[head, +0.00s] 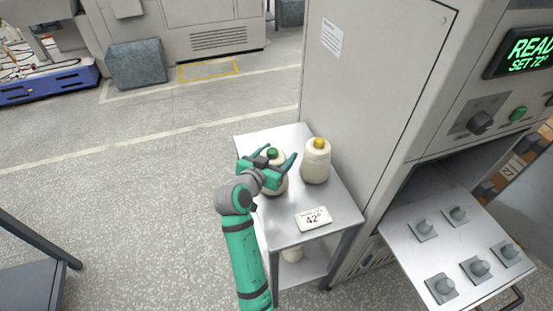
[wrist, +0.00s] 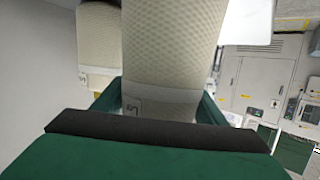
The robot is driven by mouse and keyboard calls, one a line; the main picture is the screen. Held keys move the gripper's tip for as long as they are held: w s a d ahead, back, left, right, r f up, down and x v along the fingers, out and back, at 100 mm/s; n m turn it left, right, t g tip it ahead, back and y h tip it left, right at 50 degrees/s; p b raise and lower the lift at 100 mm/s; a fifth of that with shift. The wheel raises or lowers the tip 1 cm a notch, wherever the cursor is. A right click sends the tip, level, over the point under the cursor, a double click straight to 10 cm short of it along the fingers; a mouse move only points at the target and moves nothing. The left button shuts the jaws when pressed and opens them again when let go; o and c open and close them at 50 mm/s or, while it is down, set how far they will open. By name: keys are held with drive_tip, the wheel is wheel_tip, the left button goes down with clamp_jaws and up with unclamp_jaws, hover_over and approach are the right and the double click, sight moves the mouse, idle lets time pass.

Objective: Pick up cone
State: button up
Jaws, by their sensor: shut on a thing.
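A cream yarn cone with a green tip (head: 272,154) is at the back left of the small metal table (head: 285,235). My gripper (head: 279,166) is shut on this cone, its teal fingers on either side of it. The arm hides much of the cone in the head view. In the wrist view the held cone (wrist: 172,45) fills the middle, with a small printed label near its end. A second cream cone with a yellow tip (head: 316,162) stands upright on the table, to the right and apart. I cannot tell whether the held cone touches the tabletop.
A white card reading 42° (head: 314,219) lies near the table's front. A tall grey cabinet (head: 375,80) stands close on the right, with a pegged tray (head: 455,245) extending from its opening. Open floor lies left.

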sight(272, 152)
drive_tip(key=shift+r, duration=0.45)
wheel_tip(272, 152, up, 2)
drive_tip(key=shift+r, duration=0.2)
drive_tip(key=s+r, duration=0.1)
drive_tip(key=s+a+r, duration=0.1)
drive_tip(key=r, duration=0.1)
drive_tip(key=s+r, duration=0.2)
drive_tip(key=shift+a, duration=0.35)
drive_tip(key=d+r+v, duration=0.1)
drive_tip(key=v, duration=0.9)
drive_tip(key=shift+s+r, duration=0.3)
drive_tip(key=shift+a, duration=0.1)
wheel_tip(272, 152, up, 20)
